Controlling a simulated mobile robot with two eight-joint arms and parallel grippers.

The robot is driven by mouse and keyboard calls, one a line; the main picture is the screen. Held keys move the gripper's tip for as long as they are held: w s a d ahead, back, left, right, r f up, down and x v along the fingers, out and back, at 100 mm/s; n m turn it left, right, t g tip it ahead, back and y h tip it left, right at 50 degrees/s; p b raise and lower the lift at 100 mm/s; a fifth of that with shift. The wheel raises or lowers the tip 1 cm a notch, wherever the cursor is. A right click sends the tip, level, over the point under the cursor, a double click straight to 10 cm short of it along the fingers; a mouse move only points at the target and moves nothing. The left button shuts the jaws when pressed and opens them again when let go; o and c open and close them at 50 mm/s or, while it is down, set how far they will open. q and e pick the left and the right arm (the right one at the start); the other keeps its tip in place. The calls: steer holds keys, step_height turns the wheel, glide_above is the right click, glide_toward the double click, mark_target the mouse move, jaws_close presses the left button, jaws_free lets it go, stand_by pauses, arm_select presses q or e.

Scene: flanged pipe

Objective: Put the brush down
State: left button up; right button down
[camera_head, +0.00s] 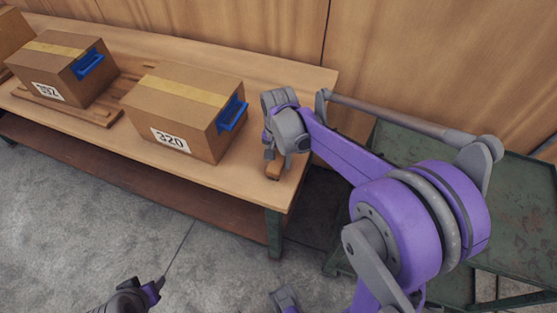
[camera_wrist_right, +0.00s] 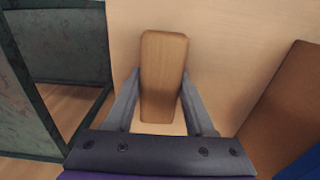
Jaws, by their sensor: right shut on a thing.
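The brush (camera_head: 275,172) shows in the head view as a small brown wooden piece below my right gripper (camera_head: 270,153), at the right end of the wooden bench. In the right wrist view the brush (camera_wrist_right: 164,60) is a plain wooden block, lying lengthwise between the two grey fingers of my right gripper (camera_wrist_right: 161,78), which is shut on it. Its bristles are not visible. It is over the pale bench top; I cannot tell whether it touches. My left gripper (camera_head: 150,290) is low in the head view, in front of the bench, its jaw opening unclear.
A cardboard box marked 320 (camera_head: 186,112) with a blue handle stands left of my right gripper on the bench (camera_head: 110,132). Another box (camera_head: 62,68) sits on a wooden pallet farther left. A green metal cart (camera_head: 410,146) stands right of the bench, past a gap.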

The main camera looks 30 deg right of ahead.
steer(key=shift+f, duration=0.25)
steer(key=shift+f, duration=0.15)
steer(key=shift+c, duration=1.3)
jaws_free()
